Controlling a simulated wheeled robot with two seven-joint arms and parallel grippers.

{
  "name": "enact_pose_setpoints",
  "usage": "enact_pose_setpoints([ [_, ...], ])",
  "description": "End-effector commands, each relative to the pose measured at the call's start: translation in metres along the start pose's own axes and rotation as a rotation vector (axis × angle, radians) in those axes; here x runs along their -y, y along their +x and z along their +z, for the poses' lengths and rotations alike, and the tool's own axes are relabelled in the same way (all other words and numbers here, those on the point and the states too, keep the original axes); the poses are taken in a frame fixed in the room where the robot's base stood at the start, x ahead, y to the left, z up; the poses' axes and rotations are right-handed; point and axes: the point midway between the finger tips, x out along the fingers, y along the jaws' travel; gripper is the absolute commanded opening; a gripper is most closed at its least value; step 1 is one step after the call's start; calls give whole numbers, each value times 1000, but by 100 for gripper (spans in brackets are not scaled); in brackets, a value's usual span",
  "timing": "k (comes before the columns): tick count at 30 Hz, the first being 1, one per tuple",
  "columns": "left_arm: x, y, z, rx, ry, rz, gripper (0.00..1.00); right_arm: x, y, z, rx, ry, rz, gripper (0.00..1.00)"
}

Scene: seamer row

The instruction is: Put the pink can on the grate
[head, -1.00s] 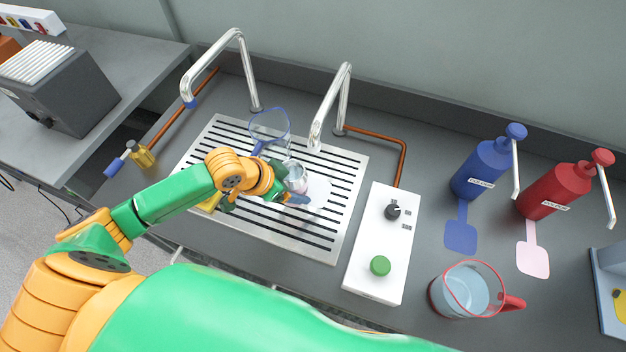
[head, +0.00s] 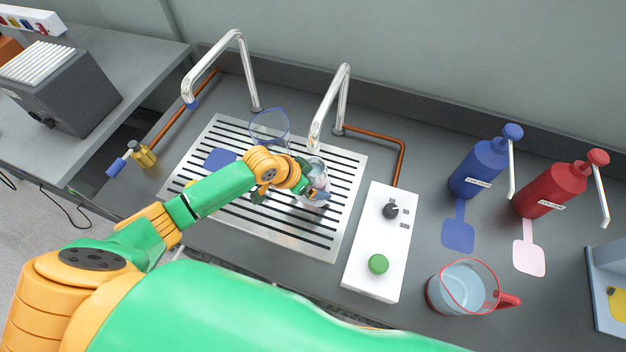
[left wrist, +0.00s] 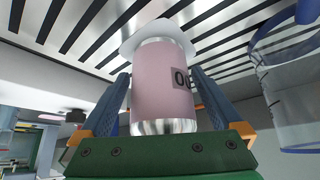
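The pink can (left wrist: 158,90) has silver ends and a dark printed label, and it fills the space between my left gripper's blue fingers in the left wrist view. My left gripper (head: 312,188) is shut on it over the right half of the slotted metal grate (head: 285,240). In the head view the fingers and wrist partly hide the can. The grate's slats (left wrist: 100,25) show beyond it in the wrist view. A white patch (left wrist: 158,32) shows at the can's far end; I cannot tell whether the can touches the grate. My right gripper is not in view.
A clear blue-rimmed pitcher (head: 268,126) stands at the back of the grate, close to my gripper. Two faucets (head: 341,95) arch overhead. A white control box (head: 382,235) is to the right, then a red-rimmed pitcher (head: 463,288) and blue (head: 480,170) and red (head: 550,187) pump bottles.

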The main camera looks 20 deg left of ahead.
Motion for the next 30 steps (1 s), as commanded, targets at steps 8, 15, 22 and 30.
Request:
enact_pose_setpoints([
  [8, 1, -26, -2, 0, 2, -1, 100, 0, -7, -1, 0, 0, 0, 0],
  [15, 1, -82, -1, -1, 2, -2, 100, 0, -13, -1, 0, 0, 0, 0],
  [22, 0, -118, -1, 1, 0, 0, 100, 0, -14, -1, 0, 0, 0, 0],
  [30, 0, -122, -1, 0, -1, 1, 100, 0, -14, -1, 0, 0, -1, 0],
])
